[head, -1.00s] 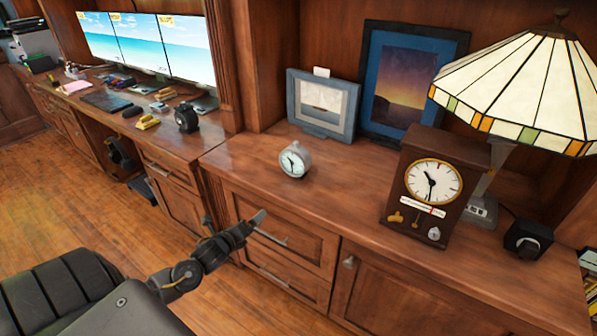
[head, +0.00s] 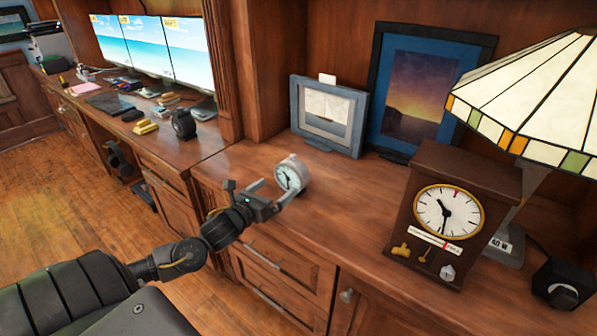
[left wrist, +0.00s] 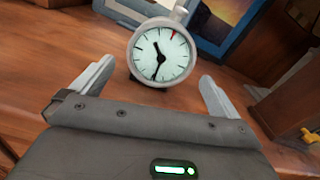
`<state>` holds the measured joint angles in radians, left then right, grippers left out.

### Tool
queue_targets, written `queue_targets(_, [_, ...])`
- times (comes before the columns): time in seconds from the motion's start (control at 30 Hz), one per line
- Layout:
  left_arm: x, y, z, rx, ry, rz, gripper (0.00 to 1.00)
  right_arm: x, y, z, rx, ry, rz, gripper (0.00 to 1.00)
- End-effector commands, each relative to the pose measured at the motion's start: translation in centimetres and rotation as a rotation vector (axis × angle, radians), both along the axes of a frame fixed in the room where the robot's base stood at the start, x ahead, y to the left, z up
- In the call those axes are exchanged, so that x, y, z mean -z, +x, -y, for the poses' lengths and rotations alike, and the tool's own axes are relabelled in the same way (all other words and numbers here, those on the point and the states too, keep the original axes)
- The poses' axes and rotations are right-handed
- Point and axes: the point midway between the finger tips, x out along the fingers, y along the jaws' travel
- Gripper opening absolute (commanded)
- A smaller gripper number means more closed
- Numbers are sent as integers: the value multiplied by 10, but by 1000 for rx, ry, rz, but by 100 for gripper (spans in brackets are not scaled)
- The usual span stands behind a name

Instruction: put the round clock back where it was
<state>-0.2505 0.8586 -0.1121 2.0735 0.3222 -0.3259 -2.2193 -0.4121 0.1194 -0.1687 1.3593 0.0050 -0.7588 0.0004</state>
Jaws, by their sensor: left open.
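The round clock (head: 291,175) is a small silver-grey clock with a pale face. It stands upright on the wooden counter (head: 345,210), in front of the small grey-blue framed picture. My left gripper (head: 272,193) is open, just in front of the clock at the counter's front edge. In the left wrist view the round clock (left wrist: 162,52) is ahead, just beyond the two spread fingertips (left wrist: 158,80), with nothing held between them. My right gripper is not in view.
A brown box-shaped clock (head: 440,215) stands to the right, near a stained-glass lamp (head: 535,95). The small framed picture (head: 328,112) and a larger one (head: 418,95) lean behind. A desk with monitors (head: 150,50) is at left. Counter between the two clocks is clear.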

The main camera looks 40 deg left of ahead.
Motion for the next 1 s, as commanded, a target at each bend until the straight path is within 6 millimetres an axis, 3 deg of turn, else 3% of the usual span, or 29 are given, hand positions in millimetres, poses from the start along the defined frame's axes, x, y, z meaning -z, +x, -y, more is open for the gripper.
queue_targets(0.27, [-2,2,-6,-10,6,5,100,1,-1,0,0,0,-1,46])
queue_targets(0.6, [-2,45,-9,-14,6,4,100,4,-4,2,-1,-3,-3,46])
queue_targets(0.87, [-1,53,-8,-12,6,3,100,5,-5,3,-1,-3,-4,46])
queue_targets(1.0, [-2,72,-8,-12,4,5,100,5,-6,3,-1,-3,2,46])
